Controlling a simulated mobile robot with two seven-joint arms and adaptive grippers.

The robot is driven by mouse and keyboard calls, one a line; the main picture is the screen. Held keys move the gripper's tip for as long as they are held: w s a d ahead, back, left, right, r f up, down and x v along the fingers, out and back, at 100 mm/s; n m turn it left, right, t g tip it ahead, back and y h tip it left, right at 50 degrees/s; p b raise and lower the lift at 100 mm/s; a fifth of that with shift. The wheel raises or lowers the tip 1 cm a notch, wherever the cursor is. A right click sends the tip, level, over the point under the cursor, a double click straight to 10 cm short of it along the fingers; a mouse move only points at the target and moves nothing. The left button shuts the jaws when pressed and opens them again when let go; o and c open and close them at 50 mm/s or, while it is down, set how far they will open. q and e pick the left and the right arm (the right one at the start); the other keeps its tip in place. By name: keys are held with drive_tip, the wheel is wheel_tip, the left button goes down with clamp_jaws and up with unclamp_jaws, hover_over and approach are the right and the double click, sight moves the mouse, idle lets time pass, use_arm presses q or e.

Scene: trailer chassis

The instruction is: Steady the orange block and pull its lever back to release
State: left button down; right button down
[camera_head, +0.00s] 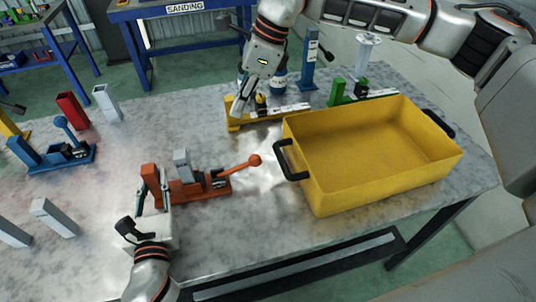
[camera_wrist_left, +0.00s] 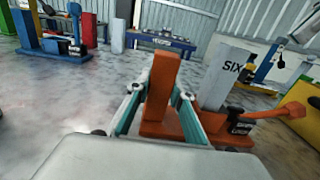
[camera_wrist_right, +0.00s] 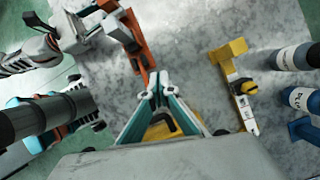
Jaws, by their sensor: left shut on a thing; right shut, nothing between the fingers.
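The orange block (camera_head: 205,190) lies on the table in the middle of the head view, with an upright plate (camera_wrist_left: 160,92) at its left end. A grey upright piece marked "SIX" (camera_wrist_left: 228,75) stands at the block. My left gripper (camera_head: 157,185) is shut on the upright plate, one finger on each side. My right gripper (camera_head: 238,110) is shut and empty, beyond the knob and apart from it, near the yellow block (camera_head: 234,125).
A yellow crate (camera_head: 385,185) with black handles stands right of the knob; its left handle (camera_head: 290,162) juts toward the lever. A blue block (camera_head: 50,155) and a red holder (camera_head: 71,110) stand at left. A green block (camera_head: 338,92) is behind the crate.

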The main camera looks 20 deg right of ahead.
sight(239, 167)
drive_tip(key=s+d+f+n+g+h, duration=0.1)
drive_tip(key=s+d+f+h, duration=0.1)
drive_tip(key=s+d+h, duration=0.2)
drive_tip(key=shift+s+d, duration=0.75)
drive_tip(key=shift+s, duration=0.1)
drive_tip(key=shift+f, duration=0.1)
drive_tip(key=f, duration=0.9)
drive_tip(key=shift+s+a+f, duration=0.15)
drive_tip(key=shift+a+f, duration=0.05)
drive_tip(key=shift+f, duration=0.2)
drive_tip(key=shift+a+r+h, duration=0.25)
drive_tip(key=shift+r+h, duration=0.2)
drive_tip(key=shift+h, duration=0.05)
